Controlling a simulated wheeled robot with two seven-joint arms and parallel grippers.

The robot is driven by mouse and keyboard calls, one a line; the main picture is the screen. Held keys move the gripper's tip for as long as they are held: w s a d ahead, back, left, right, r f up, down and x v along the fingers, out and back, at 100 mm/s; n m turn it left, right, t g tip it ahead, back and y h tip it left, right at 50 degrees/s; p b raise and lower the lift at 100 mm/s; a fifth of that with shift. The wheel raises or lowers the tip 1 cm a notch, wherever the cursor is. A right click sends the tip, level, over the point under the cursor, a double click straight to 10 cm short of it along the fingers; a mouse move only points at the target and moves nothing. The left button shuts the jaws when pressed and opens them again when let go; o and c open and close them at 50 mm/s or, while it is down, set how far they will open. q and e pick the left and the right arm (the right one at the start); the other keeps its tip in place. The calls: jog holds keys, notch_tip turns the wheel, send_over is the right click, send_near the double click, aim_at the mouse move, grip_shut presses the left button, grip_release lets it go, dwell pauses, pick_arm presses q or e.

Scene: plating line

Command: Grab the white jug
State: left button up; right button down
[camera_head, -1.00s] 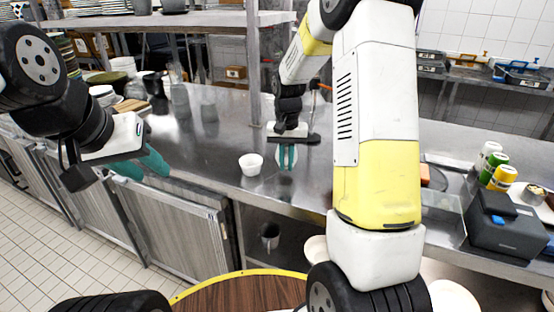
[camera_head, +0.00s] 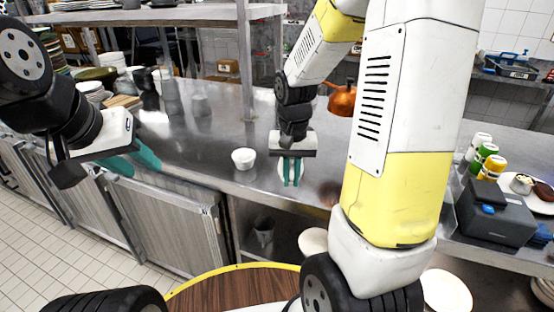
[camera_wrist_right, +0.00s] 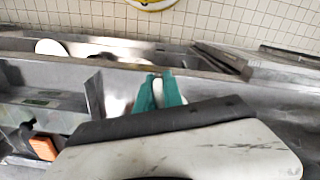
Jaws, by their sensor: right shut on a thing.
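The white jug (camera_head: 292,168) shows as a small rounded white shape between and behind the teal fingers of my right gripper (camera_head: 292,182). The fingers hide much of it. My right gripper is shut on it, over the front part of the steel counter. I cannot tell whether the jug touches the counter. In the right wrist view, a strip of white (camera_wrist_right: 158,92) shows between the teal fingers. My left gripper (camera_head: 131,162) is open and empty, off to the left over the counter's front edge.
A white bowl (camera_head: 243,158) stands on the counter just left of my right gripper. A copper pot (camera_head: 342,101) is behind it to the right. Grey containers (camera_head: 172,98) stand further left. A dark box (camera_head: 496,212) and several capped jars (camera_head: 490,166) are at the right.

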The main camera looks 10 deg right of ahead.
jog(key=shift+s+d+r, duration=0.1)
jog(key=shift+s+r, duration=0.1)
jog(key=shift+s, duration=1.6)
jog(key=shift+s, duration=0.1)
